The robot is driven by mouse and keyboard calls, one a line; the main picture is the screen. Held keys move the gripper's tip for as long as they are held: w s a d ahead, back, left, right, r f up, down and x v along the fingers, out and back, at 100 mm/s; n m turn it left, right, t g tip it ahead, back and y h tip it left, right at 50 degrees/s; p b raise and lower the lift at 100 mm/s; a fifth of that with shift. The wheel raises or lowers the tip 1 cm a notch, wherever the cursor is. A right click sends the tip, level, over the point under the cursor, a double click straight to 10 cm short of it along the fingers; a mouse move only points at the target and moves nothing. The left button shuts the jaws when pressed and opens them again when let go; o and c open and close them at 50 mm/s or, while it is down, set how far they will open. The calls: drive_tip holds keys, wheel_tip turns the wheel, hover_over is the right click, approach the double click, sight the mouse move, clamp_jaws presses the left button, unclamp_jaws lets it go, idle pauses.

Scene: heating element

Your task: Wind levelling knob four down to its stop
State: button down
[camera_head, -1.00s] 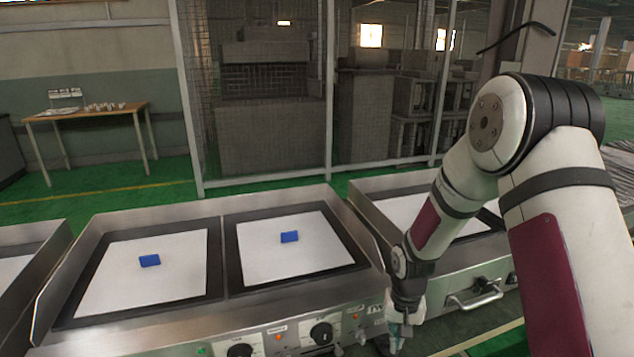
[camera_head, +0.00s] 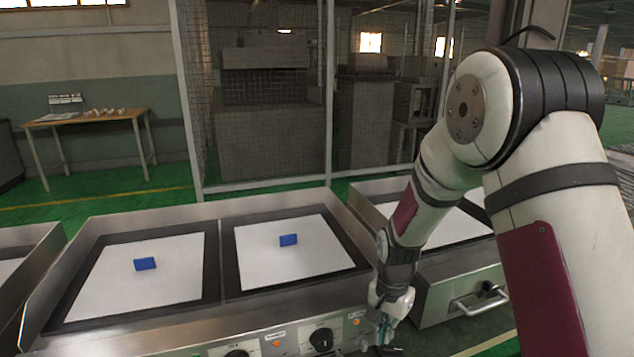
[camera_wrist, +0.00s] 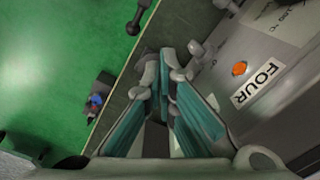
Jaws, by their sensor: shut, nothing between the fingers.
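My gripper (camera_head: 384,334) is low at the front right corner of the double griddle (camera_head: 226,323). In the wrist view the fingers (camera_wrist: 163,72) have teal pads and their tips are close together, with nothing seen held between them. A "FOUR" label (camera_wrist: 258,83) sits on the steel front panel to the right of the fingers. A grey knob-like part (camera_wrist: 200,50) is just beyond the right fingertip, near the panel edge; I cannot tell whether they touch, or surely that it is levelling knob four.
An orange lamp (camera_wrist: 239,68) is beside the label. A dark dumbbell-shaped part (camera_wrist: 138,18) stands out over the green floor. Black dials (camera_head: 321,339) line the griddle front. Blue blocks (camera_head: 288,240) lie on the white plates. Another unit (camera_head: 462,284) with a handle stands right.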

sight(382, 353)
drive_tip(key=shift+f+b, duration=2.05)
drive_tip(key=shift+f, duration=1.3)
drive_tip(key=shift+s+f, duration=0.1)
drive_tip(key=shift+s, duration=0.05)
